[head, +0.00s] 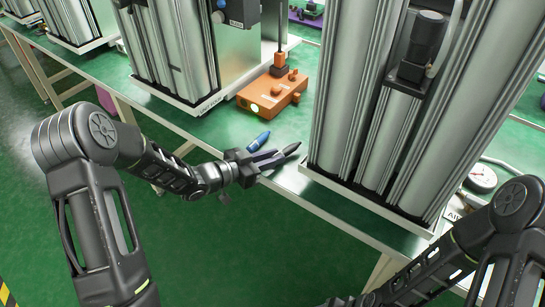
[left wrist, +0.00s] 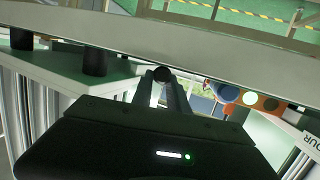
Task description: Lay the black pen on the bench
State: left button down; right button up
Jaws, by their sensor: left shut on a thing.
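My left gripper (head: 268,160) is shut on the black pen (head: 291,149), near the front edge of the green bench (head: 215,128). The pen's dark tapered end sticks out past the fingers to the right. In the left wrist view, a dark round end of the pen (left wrist: 161,74) shows between the fingertips. I cannot tell whether the pen touches the bench.
An orange box (head: 272,93) with a lit round spot stands behind the pens. Tall silver columns on pale bases stand to the left (head: 175,50) and close on the right (head: 350,95). A round dial (head: 481,178) lies at the far right.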

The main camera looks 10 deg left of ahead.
pick_arm(q)
jog(key=shift+f, duration=0.15)
jog(key=c, duration=1.3)
grip_release()
jog(key=shift+r, duration=0.25)
jog(key=shift+s+a, duration=0.15)
jog(key=shift+a, duration=0.1)
jog(key=v, duration=1.1)
jog(key=shift+s, duration=0.2)
